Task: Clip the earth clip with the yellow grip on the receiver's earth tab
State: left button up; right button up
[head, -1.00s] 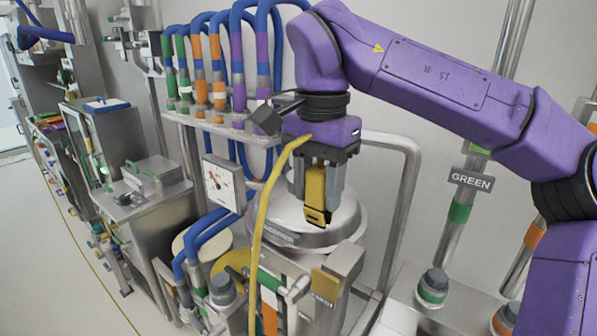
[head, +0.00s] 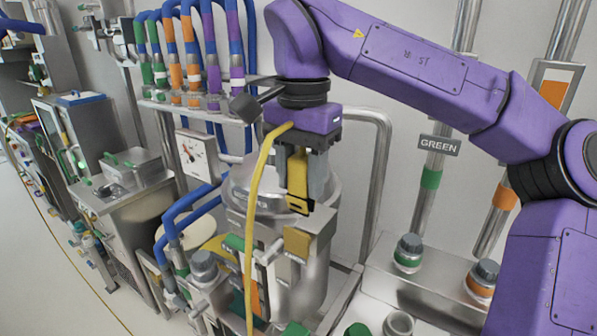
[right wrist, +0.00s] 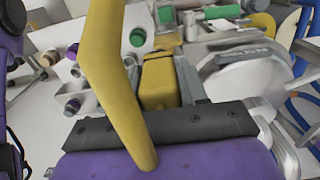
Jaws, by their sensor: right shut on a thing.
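My right gripper (head: 299,202) is shut on the earth clip by its yellow grip (head: 297,172) and points down. A yellow cable (head: 258,180) runs from the clip side of the gripper and hangs down. In the right wrist view the yellow grip (right wrist: 159,80) sits between the fingers, with the cable (right wrist: 110,65) in front. The receiver is a round steel vessel (head: 322,190) behind the gripper. A tan-yellow plate (head: 297,242), which looks like the earth tab, is just below the clip in the picture. Whether they touch, I cannot tell. My left gripper is not in view.
A dial gauge (head: 192,155) and blue hoses (head: 190,212) stand left of the receiver. A bent steel rail (head: 383,190) rises behind it. At the right are a GREEN sign (head: 439,145) and capped pipe ports (head: 408,252).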

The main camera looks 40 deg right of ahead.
aim_at(295, 206)
jog(key=shift+s+r, duration=0.1)
jog(key=shift+s, duration=0.1)
jog(key=shift+w+a+f, duration=0.1)
jog(key=shift+w+f, duration=0.15)
jog(key=shift+w, duration=0.3)
jog(key=shift+s+f+b, duration=0.2)
jog(key=shift+f+b, duration=0.15)
jog(key=shift+f, duration=0.15)
jog(key=shift+w+f+b, duration=0.2)
jog(key=shift+f, duration=0.3)
jog(key=shift+w+f+b, duration=0.2)
jog(key=shift+f, duration=0.4)
jog(key=shift+f, duration=0.1)
jog(key=shift+w+f+b, duration=0.1)
jog(key=shift+f+b, duration=0.45)
jog(key=shift+f, duration=0.55)
jog(key=shift+f, duration=0.1)
